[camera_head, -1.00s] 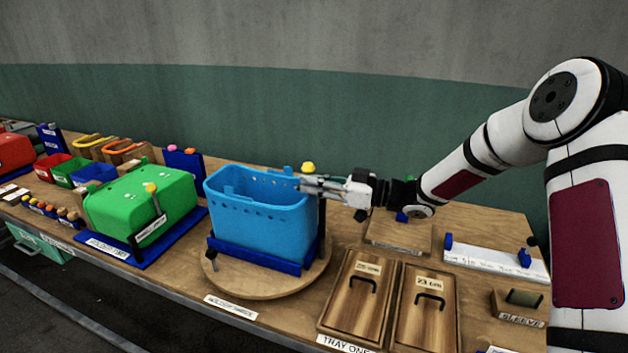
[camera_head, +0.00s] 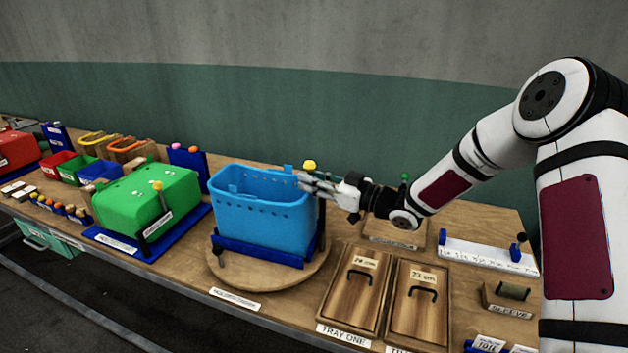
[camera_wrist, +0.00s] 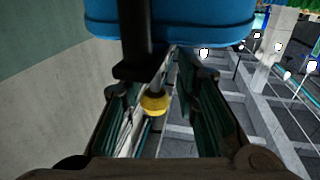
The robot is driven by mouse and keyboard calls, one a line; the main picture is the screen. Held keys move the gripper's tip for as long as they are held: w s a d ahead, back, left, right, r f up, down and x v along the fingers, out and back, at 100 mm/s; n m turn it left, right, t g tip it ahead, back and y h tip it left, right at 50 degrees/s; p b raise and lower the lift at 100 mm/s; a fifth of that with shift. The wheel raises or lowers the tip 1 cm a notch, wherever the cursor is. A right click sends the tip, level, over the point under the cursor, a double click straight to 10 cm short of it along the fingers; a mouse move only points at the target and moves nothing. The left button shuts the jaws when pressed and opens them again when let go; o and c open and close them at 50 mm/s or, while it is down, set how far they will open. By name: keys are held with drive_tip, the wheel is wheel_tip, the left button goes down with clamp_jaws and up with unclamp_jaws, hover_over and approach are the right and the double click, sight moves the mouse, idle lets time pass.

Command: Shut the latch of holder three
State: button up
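A blue perforated bin (camera_head: 262,222) sits in a blue cradle (camera_head: 258,252) on a round wooden turntable (camera_head: 262,281). Its front label (camera_head: 235,299) is too blurred to read surely. A dark latch post (camera_head: 321,222) with a yellow knob (camera_head: 309,165) stands at the bin's right side. My gripper (camera_head: 306,182) is at the bin's upper right edge, just below the knob in the picture. In the wrist view, the yellow knob (camera_wrist: 153,104) shows between my open gripper's fingers (camera_wrist: 160,108), near the dark bar (camera_wrist: 135,45). I cannot tell whether a finger touches it.
A green bin (camera_head: 147,200) with its own latch post stands to the left on a blue base. Two lidded wooden trays (camera_head: 355,292) lie in front right. A white ruler-like bar (camera_head: 488,256) and a sleeve block (camera_head: 509,298) are at the right. The wall is behind.

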drive_tip(key=shift+d, duration=0.1)
drive_tip(key=v, duration=1.2)
